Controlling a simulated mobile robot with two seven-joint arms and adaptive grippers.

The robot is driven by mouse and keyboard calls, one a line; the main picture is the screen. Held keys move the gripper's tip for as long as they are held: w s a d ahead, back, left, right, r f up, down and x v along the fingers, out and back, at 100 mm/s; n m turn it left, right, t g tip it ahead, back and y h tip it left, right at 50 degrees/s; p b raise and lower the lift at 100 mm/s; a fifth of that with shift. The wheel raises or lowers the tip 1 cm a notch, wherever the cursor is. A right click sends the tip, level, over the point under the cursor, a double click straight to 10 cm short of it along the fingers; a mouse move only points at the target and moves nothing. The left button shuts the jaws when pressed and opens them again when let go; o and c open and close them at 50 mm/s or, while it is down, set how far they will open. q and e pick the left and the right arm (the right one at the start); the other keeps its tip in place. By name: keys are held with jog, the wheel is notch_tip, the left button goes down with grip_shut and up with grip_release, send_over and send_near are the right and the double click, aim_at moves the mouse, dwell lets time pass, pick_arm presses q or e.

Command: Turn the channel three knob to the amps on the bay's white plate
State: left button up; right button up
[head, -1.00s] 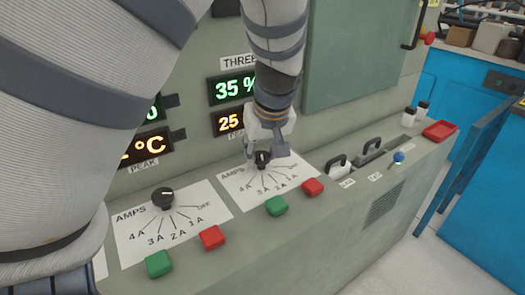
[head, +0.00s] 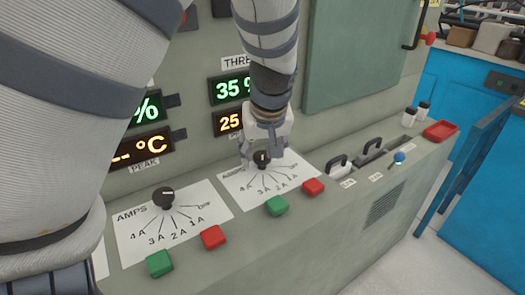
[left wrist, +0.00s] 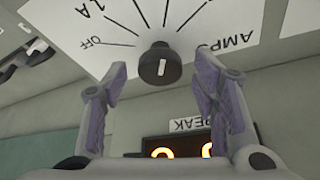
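The channel three knob (head: 261,158) is black with a white mark, on a white dial sheet (head: 236,190) lettered 4A, 3A, 2A, 1A. Its mark looks upright in the left wrist view (left wrist: 159,68); I cannot tell which amps it points at. My left gripper (head: 262,150) is over the knob in the head view. In the left wrist view my left gripper (left wrist: 163,80) has its two fingers well apart, with the knob seen between and beyond their tips; no contact shows. A plate giving the amps for this bay is not readable here. My right gripper is out of view.
A sign reading THREE hangs above the displays (head: 229,90). Another black knob (head: 163,198) has its own dial sheet to the left. Green (head: 277,206) and red (head: 313,186) buttons sit along the panel front. Dark handles (head: 370,150) stand to the right.

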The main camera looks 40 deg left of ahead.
pick_arm(q)
jog(key=v, duration=0.7)
jog(key=shift+r, duration=0.35)
jog(key=shift+d, duration=0.1)
